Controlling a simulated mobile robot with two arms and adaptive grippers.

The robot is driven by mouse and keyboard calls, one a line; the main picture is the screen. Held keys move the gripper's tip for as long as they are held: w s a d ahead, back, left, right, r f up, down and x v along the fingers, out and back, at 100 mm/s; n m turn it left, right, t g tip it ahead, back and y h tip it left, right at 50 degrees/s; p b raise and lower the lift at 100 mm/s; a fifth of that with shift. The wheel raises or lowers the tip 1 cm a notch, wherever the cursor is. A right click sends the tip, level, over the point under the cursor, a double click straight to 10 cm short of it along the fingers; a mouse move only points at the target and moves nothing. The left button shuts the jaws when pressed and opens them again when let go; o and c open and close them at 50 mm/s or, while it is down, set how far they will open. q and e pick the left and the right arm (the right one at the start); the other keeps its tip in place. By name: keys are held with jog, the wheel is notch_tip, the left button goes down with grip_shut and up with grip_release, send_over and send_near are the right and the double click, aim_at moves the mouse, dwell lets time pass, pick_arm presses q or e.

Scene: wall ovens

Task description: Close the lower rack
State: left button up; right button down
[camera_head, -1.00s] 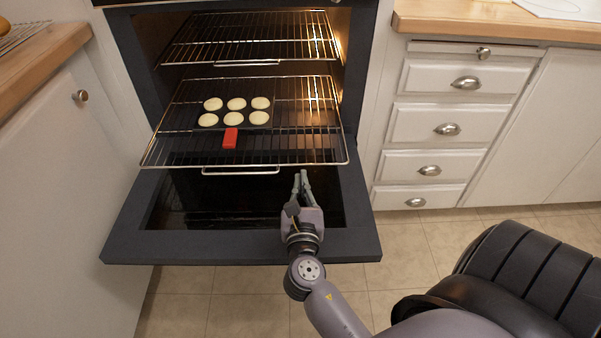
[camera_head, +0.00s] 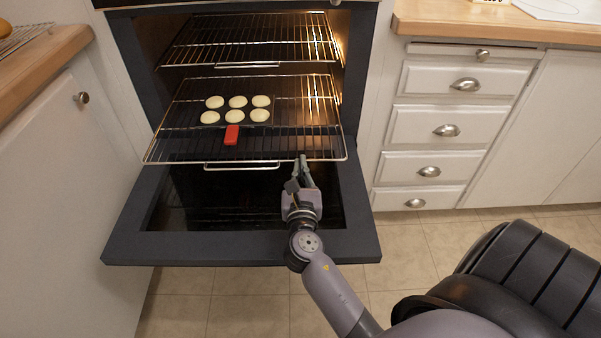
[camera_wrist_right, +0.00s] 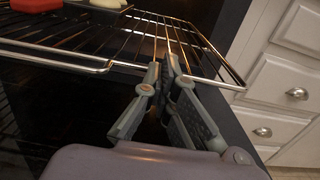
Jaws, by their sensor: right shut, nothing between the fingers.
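The lower rack (camera_head: 180,147) is pulled out of the oven over the open door. It holds a dark tray with several pale round pieces (camera_head: 238,101) and a red-handled item (camera_head: 231,134). A handle bar (camera_head: 240,166) hangs at its front edge. My right gripper (camera_head: 303,162) is shut and empty, its fingertips at the rack's front edge, right of the handle. In the right wrist view the fingertips (camera_wrist_right: 171,62) meet the front rail of the rack (camera_wrist_right: 60,57); I cannot tell how firmly they touch. My left gripper is not in view.
The open oven door (camera_head: 200,247) lies flat below the rack. The upper rack (camera_head: 250,45) is inside the oven. Drawers (camera_head: 440,126) stand to the right and a cabinet (camera_head: 60,200) to the left. Tiled floor shows in front.

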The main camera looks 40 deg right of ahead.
jog(key=x, duration=0.4)
jog(key=shift+r+p, duration=0.25)
jog(key=shift+p, duration=0.15)
jog(key=b, duration=0.1)
send_near(299, 104)
jog(key=shift+w+d+f, duration=0.1)
jog(key=shift+w+d, duration=0.05)
jog(key=shift+w, duration=0.35)
jog(key=b+x, duration=0.2)
jog(key=x, duration=0.3)
jog(key=b+x, duration=0.1)
jog(key=x, duration=0.2)
jog(key=shift+w+d, duration=0.25)
jog(key=shift+w, duration=0.1)
jog(key=shift+d+r+b, duration=0.1)
jog(key=shift+r+b, duration=0.15)
jog(key=shift+b, duration=0.1)
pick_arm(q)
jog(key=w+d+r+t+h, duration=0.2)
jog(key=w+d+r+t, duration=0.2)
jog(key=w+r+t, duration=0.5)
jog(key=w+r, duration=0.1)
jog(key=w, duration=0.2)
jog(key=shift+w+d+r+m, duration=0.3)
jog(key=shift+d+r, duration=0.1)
pick_arm(e)
jog(key=shift+r, duration=0.15)
